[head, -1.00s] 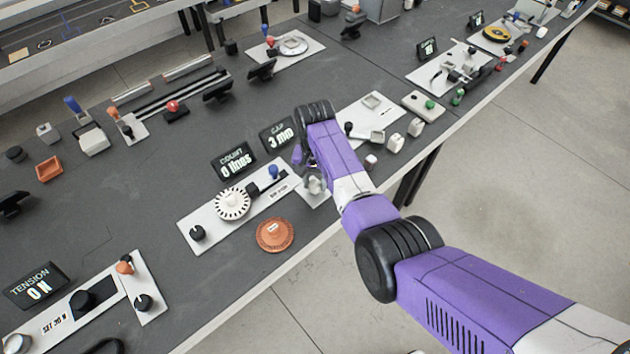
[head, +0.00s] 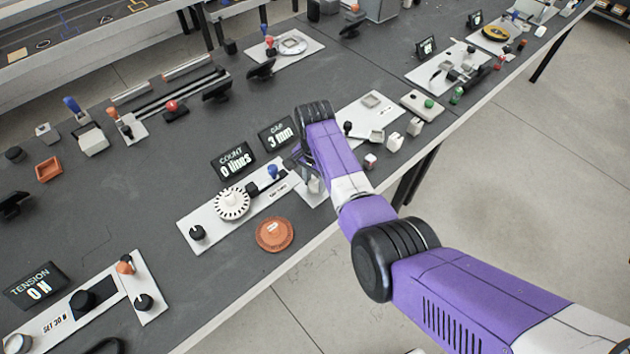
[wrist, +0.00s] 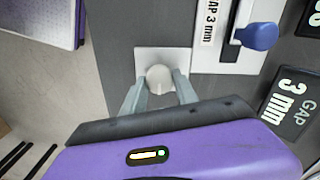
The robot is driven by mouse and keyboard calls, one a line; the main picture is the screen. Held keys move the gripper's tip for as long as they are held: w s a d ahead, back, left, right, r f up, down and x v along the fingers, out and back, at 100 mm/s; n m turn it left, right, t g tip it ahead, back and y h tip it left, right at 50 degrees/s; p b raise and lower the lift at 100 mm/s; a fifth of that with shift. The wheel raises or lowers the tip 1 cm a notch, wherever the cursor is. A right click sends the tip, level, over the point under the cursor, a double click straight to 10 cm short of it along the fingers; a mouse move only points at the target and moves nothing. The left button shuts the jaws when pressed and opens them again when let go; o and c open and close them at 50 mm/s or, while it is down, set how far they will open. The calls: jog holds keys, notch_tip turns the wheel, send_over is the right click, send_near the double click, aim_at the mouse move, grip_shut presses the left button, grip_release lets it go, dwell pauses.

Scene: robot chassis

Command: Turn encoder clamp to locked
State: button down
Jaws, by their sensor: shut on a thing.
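A round pale knob (wrist: 159,77) with a pointer ridge stands on a small white plate (wrist: 146,56) in the wrist view. My gripper (wrist: 160,88) is shut on this knob, with one grey finger on each side. No lettering on the plate is readable, so I cannot tell if it is the encoder clamp or which position it marks. In the head view my purple wrist hides most of the knob, and part of its plate (head: 312,197) shows. Beside it are a white toothed wheel (head: 232,204) and a black knob (head: 197,232) on a long plate.
A blue-handled slider (wrist: 258,37) is close to the right of my gripper. Displays read "COUNT 0 lines" (head: 233,160) and "GAP 3 mm" (head: 278,134). An orange disc (head: 274,234) lies near the bench's front edge. White blocks (head: 393,142) stand to the right.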

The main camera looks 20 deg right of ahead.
aim_at(315, 183)
jog(key=c, duration=0.9)
grip_release()
jog(key=shift+c, duration=0.2)
jog(key=shift+r, duration=0.1)
notch_tip(315, 183, up, 8)
jog(key=shift+f, duration=0.15)
